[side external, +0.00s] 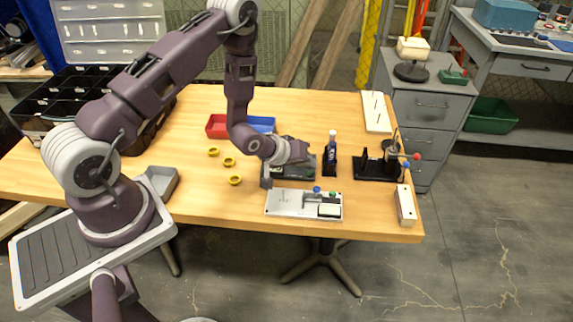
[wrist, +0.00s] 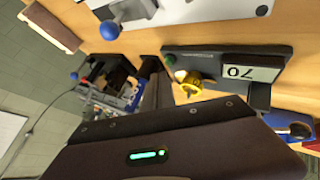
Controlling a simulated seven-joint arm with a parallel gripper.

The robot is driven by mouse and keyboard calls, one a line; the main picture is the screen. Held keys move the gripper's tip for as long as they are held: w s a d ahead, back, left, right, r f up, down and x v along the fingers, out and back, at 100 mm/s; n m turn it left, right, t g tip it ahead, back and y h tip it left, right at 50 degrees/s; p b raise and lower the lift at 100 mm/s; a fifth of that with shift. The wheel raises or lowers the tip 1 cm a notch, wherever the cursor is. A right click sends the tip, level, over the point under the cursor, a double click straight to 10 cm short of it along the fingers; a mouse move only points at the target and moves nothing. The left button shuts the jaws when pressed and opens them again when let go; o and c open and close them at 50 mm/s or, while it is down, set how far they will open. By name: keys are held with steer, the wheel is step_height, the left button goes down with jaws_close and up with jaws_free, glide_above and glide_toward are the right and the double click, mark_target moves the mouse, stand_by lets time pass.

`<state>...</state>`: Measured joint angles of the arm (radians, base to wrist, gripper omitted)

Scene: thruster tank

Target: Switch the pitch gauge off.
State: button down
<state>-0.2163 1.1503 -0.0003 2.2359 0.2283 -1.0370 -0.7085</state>
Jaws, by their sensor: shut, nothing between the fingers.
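The gauge, a dark flat box (side external: 301,172), lies on the wooden table and is partly covered by my gripper in the side view. Contact cannot be told.
A white plate (side external: 283,207) with blue and green knobs lies in front. A dark bottle (side external: 332,145) in a stand and a black fixture (side external: 372,167) stand right. Yellow rings (side external: 229,162) and a red bin (side external: 216,126) are left. A blue bin (side external: 262,124) is behind.

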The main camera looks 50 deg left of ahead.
mark_target(307, 177)
stand_by(0.4)
steer(key=shift+f, duration=0.45)
steer(key=shift+f, duration=0.2)
stand_by(0.4)
steer(key=shift+r, duration=0.7)
steer(key=shift+r, duration=3)
steer(key=shift+r, duration=0.1)
